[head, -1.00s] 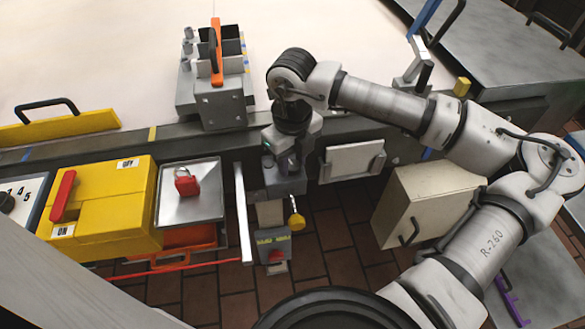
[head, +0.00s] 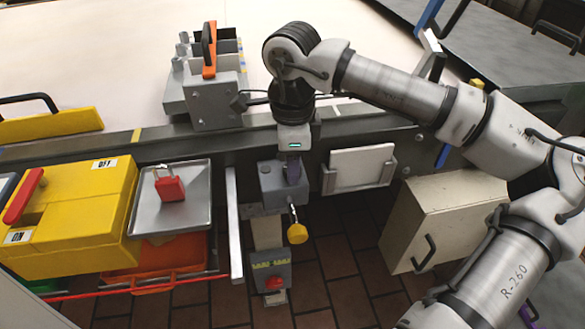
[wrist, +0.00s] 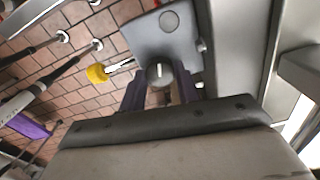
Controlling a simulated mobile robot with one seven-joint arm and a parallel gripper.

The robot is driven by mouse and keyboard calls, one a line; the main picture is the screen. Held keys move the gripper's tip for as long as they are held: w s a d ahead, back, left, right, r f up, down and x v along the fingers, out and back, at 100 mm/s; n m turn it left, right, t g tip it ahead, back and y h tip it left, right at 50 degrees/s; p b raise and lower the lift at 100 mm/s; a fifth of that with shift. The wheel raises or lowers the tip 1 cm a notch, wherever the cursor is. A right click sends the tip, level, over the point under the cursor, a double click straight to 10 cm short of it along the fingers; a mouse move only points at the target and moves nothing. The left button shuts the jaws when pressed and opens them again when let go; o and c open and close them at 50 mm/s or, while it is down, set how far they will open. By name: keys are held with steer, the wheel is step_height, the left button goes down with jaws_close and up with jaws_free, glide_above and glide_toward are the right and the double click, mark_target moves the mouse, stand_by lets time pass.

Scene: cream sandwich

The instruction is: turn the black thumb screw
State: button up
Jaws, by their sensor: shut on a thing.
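The thumb screw (wrist: 160,71) shows in the wrist view as a dark round knob with a pale mark on its face. It is set at the lower edge of a grey block (wrist: 157,37), which also shows in the head view (head: 270,196) on the front of the bench. My gripper (wrist: 159,84) has a purple finger on each side of the screw and is shut on it. In the head view my gripper (head: 293,172) points down at the top of the block, and the screw itself is hidden there.
A yellow knob on a rod (head: 297,233) sticks out beside the block. A pale vertical bar (head: 234,225) stands to its left. A tray with a red padlock (head: 170,188) and a yellow switch box (head: 70,215) lie further left. A white cabinet (head: 440,215) stands right.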

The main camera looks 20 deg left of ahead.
steer(key=n+b, duration=0.1)
steer(key=n, duration=0.2)
steer(key=shift+f+n+b, duration=0.1)
steer(key=shift+n+b, duration=0.2)
steer(key=shift+n, duration=0.1)
steer(key=n+b, duration=0.1)
steer(key=n, duration=0.2)
steer(key=shift+n, duration=0.3)
steer(key=n+b, duration=0.1)
steer(key=n, duration=0.3)
steer(key=shift+n, duration=0.3)
steer(key=shift+n+b, duration=0.35)
steer(key=shift+n, duration=1.35)
steer(key=o, duration=1)
step_height(320, 180, up, 14)
steer(key=shift+r+p, duration=0.1)
steer(key=shift+p, duration=0.7)
